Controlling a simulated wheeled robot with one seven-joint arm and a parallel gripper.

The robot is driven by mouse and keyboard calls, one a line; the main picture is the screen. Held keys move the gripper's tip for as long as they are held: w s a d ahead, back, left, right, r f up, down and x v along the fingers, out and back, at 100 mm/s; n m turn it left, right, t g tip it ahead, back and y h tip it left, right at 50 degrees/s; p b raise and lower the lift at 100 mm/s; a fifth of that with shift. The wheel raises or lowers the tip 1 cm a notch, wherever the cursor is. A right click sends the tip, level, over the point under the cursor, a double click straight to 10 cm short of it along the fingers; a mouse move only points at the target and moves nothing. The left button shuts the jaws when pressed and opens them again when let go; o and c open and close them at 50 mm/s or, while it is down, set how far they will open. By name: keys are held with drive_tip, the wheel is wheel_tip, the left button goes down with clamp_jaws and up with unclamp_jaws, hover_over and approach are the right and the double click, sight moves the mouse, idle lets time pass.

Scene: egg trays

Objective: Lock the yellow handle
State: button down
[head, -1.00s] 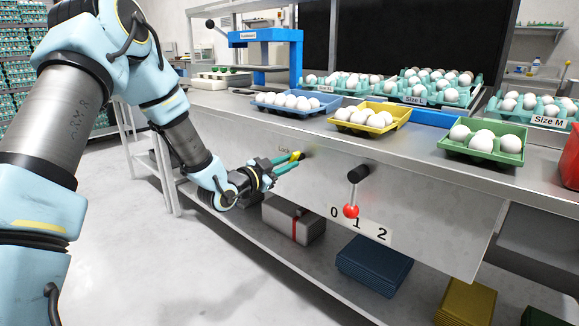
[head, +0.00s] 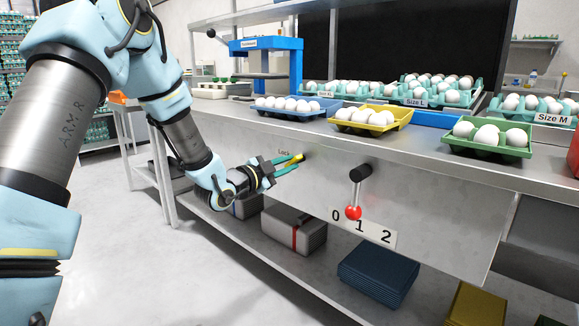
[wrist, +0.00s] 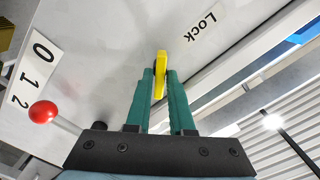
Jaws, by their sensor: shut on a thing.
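The yellow handle (head: 297,157) is on the front panel of the bench, beside the word "Lock" (head: 284,153). In the wrist view the yellow handle (wrist: 160,75) lies between the green fingers, with its far end reaching past the fingertips. My gripper (head: 290,162) is shut on the handle, coming from the left. In the wrist view my gripper (wrist: 160,80) has one finger on each side of it. The handle's pivot is mostly hidden in the head view.
A lever with a red knob (head: 353,213) hangs right of the handle, above a 0-1-2 scale (head: 365,228). Egg trays, including a yellow one (head: 400,122), stand on the bench top. Boxes (head: 293,230) sit on the lower shelf. Floor at left is clear.

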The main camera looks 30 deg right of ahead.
drive_tip(key=shift+d+b, duration=0.1)
drive_tip(key=shift+b, duration=0.4)
drive_tip(key=shift+f+m+b, duration=0.1)
drive_tip(key=shift+m+b, duration=0.3)
drive_tip(key=shift+m, duration=0.1)
drive_tip(key=shift+m+b, duration=0.8)
drive_tip(key=shift+b, duration=0.45)
drive_tip(key=shift+m+b, duration=0.9)
drive_tip(key=shift+b, duration=0.3)
drive_tip(key=shift+r, duration=0.2)
